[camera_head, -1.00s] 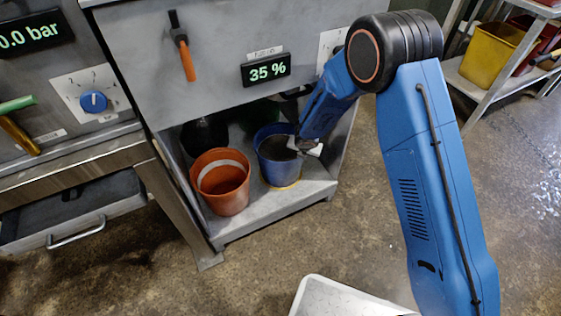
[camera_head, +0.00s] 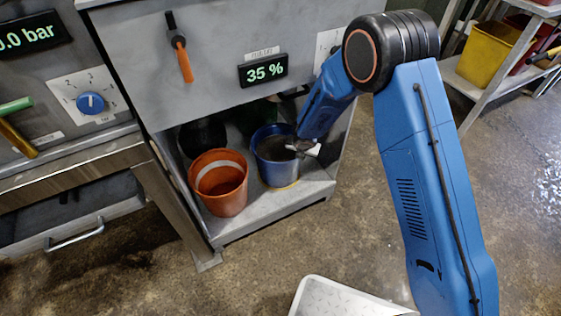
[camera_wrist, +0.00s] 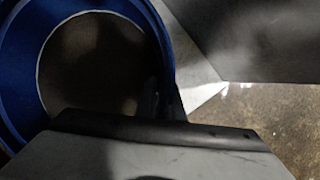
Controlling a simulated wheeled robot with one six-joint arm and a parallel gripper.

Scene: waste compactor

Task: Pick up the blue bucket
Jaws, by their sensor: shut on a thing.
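The blue bucket (camera_head: 277,170) is upright on the low shelf under the machine, with dark contents inside. My gripper (camera_head: 304,147) is at the right part of its rim, shut on the rim. In the wrist view the bucket (camera_wrist: 12,95) fills the upper left, and my gripper (camera_wrist: 165,105) meets its right wall. The fingertips are dark and partly hidden by the gripper body. A yellowish edge shows under the bucket in the head view; I cannot tell whether the base touches the shelf.
An orange bucket (camera_head: 218,185) stands close to the left of the blue one. Dark containers (camera_head: 203,137) are behind in shadow. The machine front (camera_head: 215,75) hangs above the shelf (camera_head: 262,214). A yellow bin (camera_head: 485,54) sits on a rack at right.

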